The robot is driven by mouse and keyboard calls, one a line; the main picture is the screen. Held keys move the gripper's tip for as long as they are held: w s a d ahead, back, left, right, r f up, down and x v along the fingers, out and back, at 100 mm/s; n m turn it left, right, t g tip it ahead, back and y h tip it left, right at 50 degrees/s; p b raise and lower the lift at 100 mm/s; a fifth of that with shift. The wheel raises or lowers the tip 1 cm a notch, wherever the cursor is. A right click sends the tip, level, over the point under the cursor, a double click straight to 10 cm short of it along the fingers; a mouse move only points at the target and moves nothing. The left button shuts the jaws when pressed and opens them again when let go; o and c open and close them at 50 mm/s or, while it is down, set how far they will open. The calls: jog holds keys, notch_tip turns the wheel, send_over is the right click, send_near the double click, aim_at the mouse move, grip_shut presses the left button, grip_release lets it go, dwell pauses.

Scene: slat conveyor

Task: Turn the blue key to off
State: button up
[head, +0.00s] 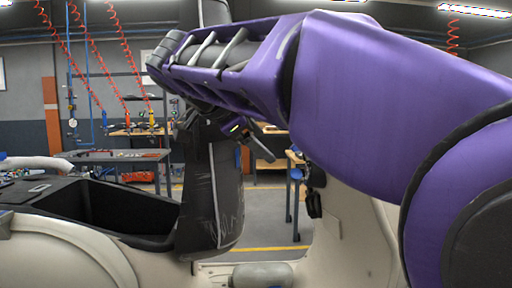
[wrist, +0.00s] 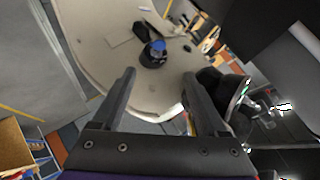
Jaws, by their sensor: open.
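I cannot make out a blue key for certain in either view. In the wrist view a small blue-topped black round object (wrist: 155,53) stands on a pale rounded surface, beyond my fingertips; I cannot tell whether it is the key. My gripper (wrist: 159,83) is open and empty, with its two dark fingers apart and touching nothing. In the head view my purple arm fills the right and upper middle, and my gripper (head: 262,143) is partly hidden behind it. No slat conveyor can be made out.
A grey metal table (head: 118,155) stands at the left back, with a wooden-topped workbench (head: 137,131) behind it. Red coiled hoses (head: 84,55) hang there beside blue pipes. An orange-red box (head: 137,176) is below the table. Grey floor (head: 270,218) shows between.

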aim_at(298, 174)
jog(key=x, duration=1.7)
jog(key=shift+c, duration=0.2)
grip_shut()
jog(key=shift+d+b, duration=0.35)
jog(key=shift+d, duration=0.15)
dwell(0.6)
